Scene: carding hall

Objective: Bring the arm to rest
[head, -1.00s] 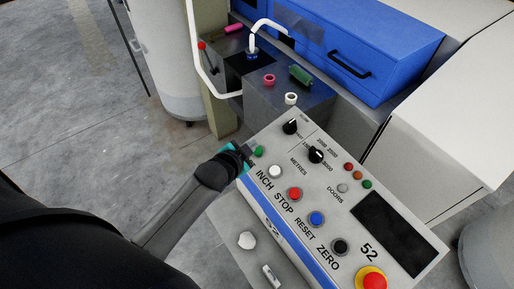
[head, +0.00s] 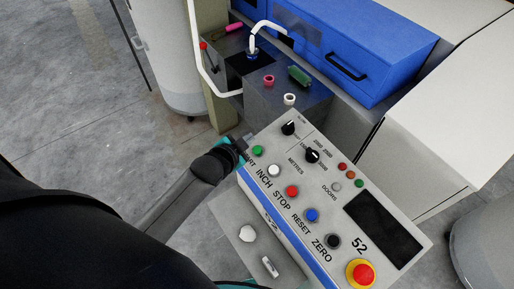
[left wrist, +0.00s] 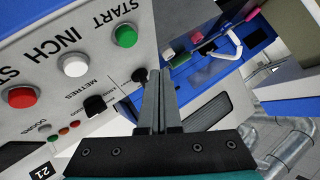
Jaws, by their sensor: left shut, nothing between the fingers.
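My left arm comes in from the left in the head view. Its left gripper (head: 243,143) is at the upper left edge of the control panel (head: 262,222), close to the green START button (head: 257,150). In the left wrist view the left gripper (left wrist: 160,88) has its two fingers together with nothing between them. The green button (left wrist: 124,36) stands apart from the fingers, to their upper left. A white INCH button (head: 274,170) and a red STOP button (head: 292,191) follow along the panel.
A red emergency knob (head: 362,274) is at the panel's lower right. A white lump (head: 247,233) lies on the ledge below. Floor is clear at left.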

